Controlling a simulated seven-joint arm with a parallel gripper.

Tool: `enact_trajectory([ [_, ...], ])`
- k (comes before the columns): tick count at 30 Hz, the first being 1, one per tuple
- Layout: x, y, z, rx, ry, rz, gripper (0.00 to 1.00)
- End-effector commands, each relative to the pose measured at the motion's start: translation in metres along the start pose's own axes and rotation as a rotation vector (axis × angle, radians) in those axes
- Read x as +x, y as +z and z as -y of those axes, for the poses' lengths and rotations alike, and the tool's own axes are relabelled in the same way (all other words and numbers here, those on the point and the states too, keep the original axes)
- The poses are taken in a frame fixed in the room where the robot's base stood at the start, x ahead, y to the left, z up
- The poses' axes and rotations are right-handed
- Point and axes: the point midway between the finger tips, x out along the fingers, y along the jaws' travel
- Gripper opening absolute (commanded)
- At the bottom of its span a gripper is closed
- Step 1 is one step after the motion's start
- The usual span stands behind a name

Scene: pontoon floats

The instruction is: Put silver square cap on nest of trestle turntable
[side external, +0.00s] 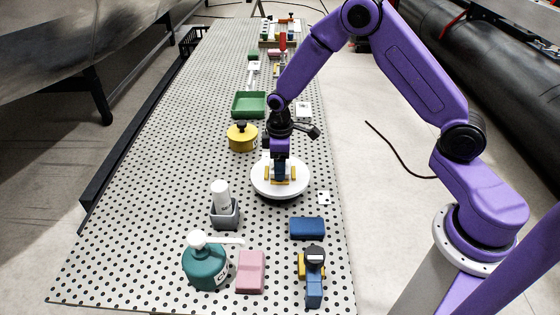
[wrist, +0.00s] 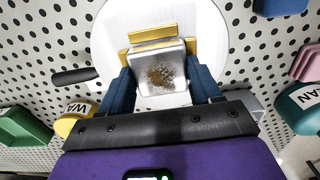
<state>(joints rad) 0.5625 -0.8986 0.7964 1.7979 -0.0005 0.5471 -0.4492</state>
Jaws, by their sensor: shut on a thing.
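The silver square cap (wrist: 160,78), with a brownish speckled patch in its middle, shows in the wrist view between my blue fingers. My gripper (wrist: 163,88) is shut on it by two opposite sides. In the side external view my gripper (side external: 280,178) points down over the turntable's middle and mostly hides the cap. The turntable (side external: 262,185) is a round white disc; it also shows in the wrist view (wrist: 207,30). The yellow bars of its nest (wrist: 150,34) lie beside and around the cap. I cannot tell whether the cap rests on the disc or hovers just above.
A yellow pot (side external: 242,140) and green tray (side external: 248,106) stand behind. A white bottle in a grey holder (side external: 225,213) is left. A teal pump bottle (side external: 205,266), pink block (side external: 250,272), blue block (side external: 307,229) and blue-yellow device (side external: 313,285) are in front.

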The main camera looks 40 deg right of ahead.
Motion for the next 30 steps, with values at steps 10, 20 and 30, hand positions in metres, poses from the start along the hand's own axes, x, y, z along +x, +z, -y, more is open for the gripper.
enact_trajectory([
  [10, 0.003, 0.0, 0.0, 0.0, 0.0, 0.001, 0.89],
  [20, -0.003, 0.0, 0.0, 0.0, 0.001, -0.001, 0.89],
  [30, -0.061, -0.001, -0.001, 0.001, 0.003, -0.005, 0.89],
])
